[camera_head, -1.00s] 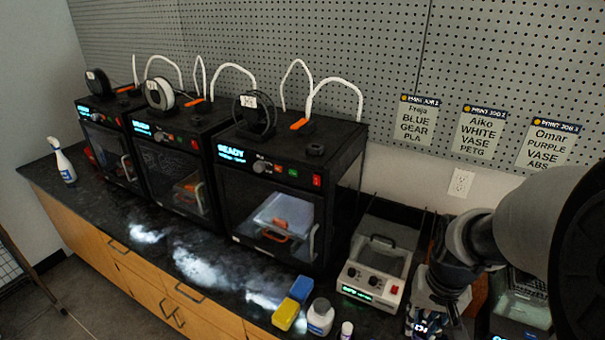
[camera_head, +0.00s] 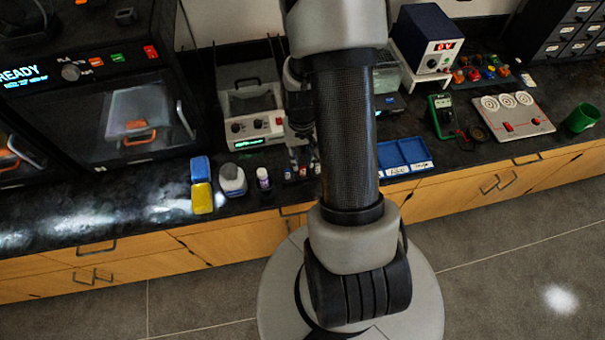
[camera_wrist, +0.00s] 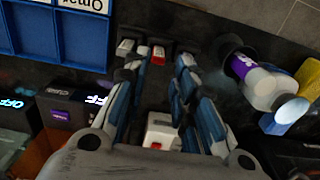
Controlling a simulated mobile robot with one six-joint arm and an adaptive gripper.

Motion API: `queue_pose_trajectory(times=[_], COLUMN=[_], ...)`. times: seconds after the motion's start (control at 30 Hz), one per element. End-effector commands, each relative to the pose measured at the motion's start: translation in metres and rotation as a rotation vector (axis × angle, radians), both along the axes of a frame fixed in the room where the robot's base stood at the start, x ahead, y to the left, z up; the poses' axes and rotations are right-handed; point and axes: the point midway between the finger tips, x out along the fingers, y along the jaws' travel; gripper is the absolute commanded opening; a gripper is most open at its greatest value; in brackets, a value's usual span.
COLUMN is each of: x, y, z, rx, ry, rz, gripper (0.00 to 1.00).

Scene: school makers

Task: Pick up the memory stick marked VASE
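Small sticks stand in a dark row at the counter's front in the wrist view: a pale one (camera_wrist: 126,46) and a red and white one (camera_wrist: 158,54). No marking on them is readable, so I cannot tell which says VASE. In the head view, small sticks (camera_head: 303,171) show at the front edge, partly hidden by my arm. My gripper (camera_wrist: 159,64) is open, with its fingertips on either side of the red and white stick in the picture; contact cannot be told. It also shows, partly hidden, in the head view (camera_head: 299,160).
A white bottle (camera_head: 232,179), a purple-labelled vial (camera_head: 262,178) and blue and yellow blocks (camera_head: 202,198) stand left of the sticks. A blue tray (camera_head: 415,150) lies to the right. A white device (camera_head: 253,112) stands behind. A printer (camera_head: 135,110) stands further left.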

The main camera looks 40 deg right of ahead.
Motion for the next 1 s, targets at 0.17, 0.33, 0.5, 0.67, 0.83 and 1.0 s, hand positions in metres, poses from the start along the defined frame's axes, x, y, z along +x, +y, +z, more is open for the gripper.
queue_pose_trajectory(times=[0.17, 0.33, 0.5, 0.67, 0.83, 1.0], x=[0.000, -0.001, -0.001, -0.001, -0.001, -0.001], y=[0.000, -0.001, -0.003, -0.003, -0.003, -0.003], z=[-0.012, -0.026, -0.053, -0.064, -0.062, -0.062], rx=[0.000, 0.001, 0.001, -0.001, -0.001, -0.001], ry=[0.000, 0.001, 0.002, -0.001, -0.001, -0.001], rz=[0.000, 0.000, 0.001, 0.000, 0.000, 0.000], gripper=[0.25, 0.25, 0.25, 0.25, 0.25, 0.14])
